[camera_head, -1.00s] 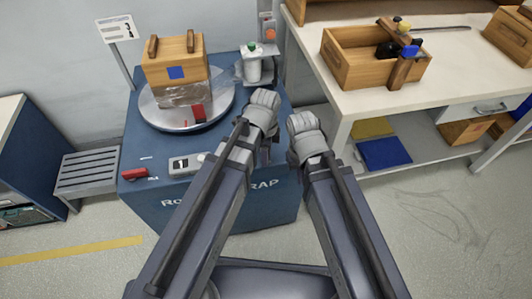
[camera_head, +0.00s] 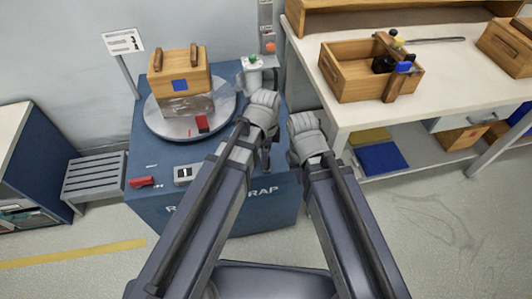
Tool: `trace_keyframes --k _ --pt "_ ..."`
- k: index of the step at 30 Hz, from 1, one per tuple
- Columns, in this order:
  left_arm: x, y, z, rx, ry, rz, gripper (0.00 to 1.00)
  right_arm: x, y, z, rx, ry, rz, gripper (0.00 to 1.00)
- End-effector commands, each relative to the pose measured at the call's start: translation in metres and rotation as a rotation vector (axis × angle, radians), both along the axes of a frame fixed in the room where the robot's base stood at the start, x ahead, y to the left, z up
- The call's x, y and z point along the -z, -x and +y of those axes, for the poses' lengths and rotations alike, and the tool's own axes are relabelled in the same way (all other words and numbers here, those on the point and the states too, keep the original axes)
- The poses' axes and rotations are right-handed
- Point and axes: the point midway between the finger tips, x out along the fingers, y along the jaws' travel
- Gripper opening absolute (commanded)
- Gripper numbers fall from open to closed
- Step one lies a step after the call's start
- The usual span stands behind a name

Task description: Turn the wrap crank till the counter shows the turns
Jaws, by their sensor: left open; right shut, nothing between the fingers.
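The blue wrap machine (camera_head: 225,222) stands in front of me. A wooden box (camera_head: 181,74) with a blue square rests on its round turntable (camera_head: 164,125), its lower part in clear film. The counter (camera_head: 187,174) is on the machine's front left; its figure is too small to read surely. I cannot make out the crank. My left gripper (camera_head: 264,148) is open above the machine's right front; its fingers are mostly hidden by my own wrist. My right gripper (camera_head: 302,143) is shut and empty, just right of the machine, apart from the left one.
A red handle (camera_head: 142,182) sits left of the counter. A sign (camera_head: 123,41) stands behind the machine. A workbench (camera_head: 450,79) with an open wooden crate (camera_head: 345,83) stands close on the right. Floor lies clear at the lower right.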

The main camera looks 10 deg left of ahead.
Motion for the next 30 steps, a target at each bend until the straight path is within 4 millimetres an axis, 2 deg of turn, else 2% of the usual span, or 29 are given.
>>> trace_keyframes --k 1,6,24,27,30 --pt "-0.014 0.0 0.0 0.0 0.0 0.0 0.59 -0.014 0.0 0.0 0.0 0.0 0.0 0.0" --pt "-0.025 0.0 0.0 0.0 0.0 0.0 0.59 -0.025 0.0 0.0 0.0 0.0 0.0 0.0" --pt "-0.024 0.0 0.001 -0.007 0.0 0.0 0.59 -0.024 0.0 0.0 0.0 0.0 0.0 0.0" --pt "-0.024 0.001 0.008 -0.086 0.001 -0.003 0.59 -0.024 0.0 0.0 0.0 0.0 0.0 0.0" --pt "-0.024 0.002 0.024 -0.287 0.005 -0.012 0.59 -0.024 0.0 0.0 0.0 0.0 0.0 0.0"
